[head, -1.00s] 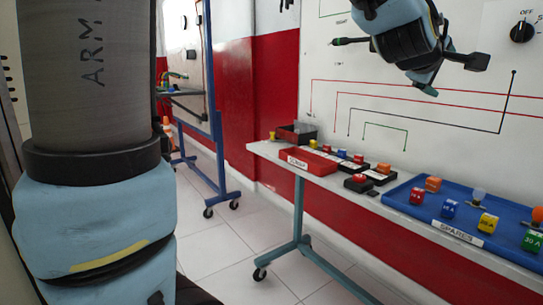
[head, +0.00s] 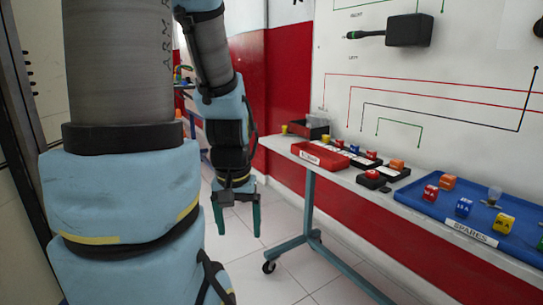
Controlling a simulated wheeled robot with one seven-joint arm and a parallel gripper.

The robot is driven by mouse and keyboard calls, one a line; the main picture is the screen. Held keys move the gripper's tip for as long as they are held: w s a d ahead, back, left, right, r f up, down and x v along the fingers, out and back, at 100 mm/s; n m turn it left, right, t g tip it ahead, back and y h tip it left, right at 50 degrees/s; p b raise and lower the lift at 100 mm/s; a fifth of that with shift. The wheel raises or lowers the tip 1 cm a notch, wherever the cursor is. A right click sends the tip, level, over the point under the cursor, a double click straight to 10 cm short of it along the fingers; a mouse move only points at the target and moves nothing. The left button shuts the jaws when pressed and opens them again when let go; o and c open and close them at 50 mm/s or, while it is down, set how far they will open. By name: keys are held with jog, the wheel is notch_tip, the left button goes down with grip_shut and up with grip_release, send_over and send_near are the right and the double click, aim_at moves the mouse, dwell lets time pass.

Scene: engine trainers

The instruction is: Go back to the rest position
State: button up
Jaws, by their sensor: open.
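My gripper (head: 237,222) hangs down at the end of my folded blue and grey arm, left of the table. Its two dark green fingers point at the floor and stand apart. Nothing shows between them. My gripper is in front of the table's left end in the picture and appears clear of it. My large arm link fills the left of the view and hides what is behind it.
A white table (head: 350,181) carries a blue spares tray (head: 424,206), a red tray (head: 318,157) and several small blocks. A white wiring panel (head: 400,75) with a black box (head: 409,30) stands behind it. Tiled floor (head: 228,262) shows below my gripper.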

notch_tip(320, 180, up, 24)
jog(key=p, duration=2.1)
jog(key=shift+w+d+f, duration=0.2)
jog(key=shift+w+f, duration=0.05)
